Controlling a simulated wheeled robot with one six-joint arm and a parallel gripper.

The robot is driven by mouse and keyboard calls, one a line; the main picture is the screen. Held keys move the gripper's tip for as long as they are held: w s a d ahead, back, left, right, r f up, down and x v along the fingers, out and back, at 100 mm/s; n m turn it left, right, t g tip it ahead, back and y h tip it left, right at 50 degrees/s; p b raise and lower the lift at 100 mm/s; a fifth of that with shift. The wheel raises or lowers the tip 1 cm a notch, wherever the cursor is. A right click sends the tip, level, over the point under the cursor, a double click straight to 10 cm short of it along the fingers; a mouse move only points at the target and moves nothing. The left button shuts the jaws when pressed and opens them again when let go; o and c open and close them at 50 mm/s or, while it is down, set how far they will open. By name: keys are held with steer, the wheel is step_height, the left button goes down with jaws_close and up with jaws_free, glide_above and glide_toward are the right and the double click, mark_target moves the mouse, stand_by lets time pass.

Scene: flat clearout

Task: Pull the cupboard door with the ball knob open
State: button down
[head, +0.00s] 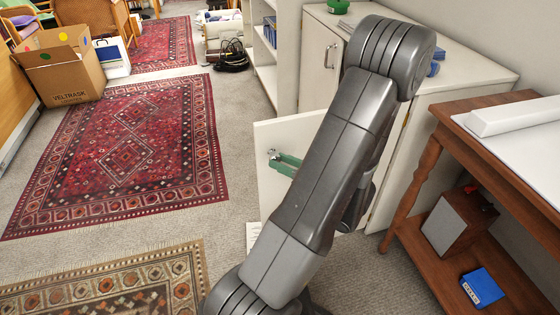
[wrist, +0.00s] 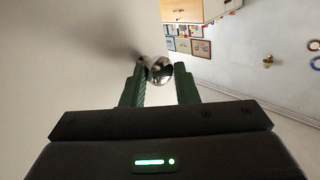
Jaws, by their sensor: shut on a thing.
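The cupboard door (head: 275,132) with the ball knob is a white panel that stands swung out from the white cupboard (head: 470,72). My arm hides much of its right side in the head view. The shiny round ball knob (wrist: 159,71) sits between the green fingers in the wrist view, beside the pale door face (wrist: 60,60). My gripper (wrist: 160,80) is shut on the knob. In the head view its green fingers (head: 285,163) reach the door near its left edge.
Another cupboard door (head: 320,62) with a bar handle is closed. A brown wooden table (head: 412,170) stands close on the right, with boxes on its lower shelf. A red rug (head: 130,160) and carpet lie open to the left. A cardboard box (head: 68,75) stands farther back.

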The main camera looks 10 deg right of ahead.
steer(key=shift+s+d, duration=0.1)
steer(key=shift+s, duration=0.2)
steer(key=c, duration=1.1)
jaws_free()
steer(key=shift+d, duration=0.1)
steer(key=p+v, duration=0.2)
steer(key=v, duration=1.1)
steer(key=shift+s+d+p, duration=0.2)
steer(key=shift+d+p, duration=0.05)
steer(key=shift+p, duration=0.05)
steer(key=b+x, duration=0.2)
steer(key=x, duration=1.1)
steer(key=shift+w+a+b, duration=0.2)
steer(key=shift+a+b, duration=0.1)
steer(key=shift+a, duration=0.05)
steer(key=shift+f, duration=0.15)
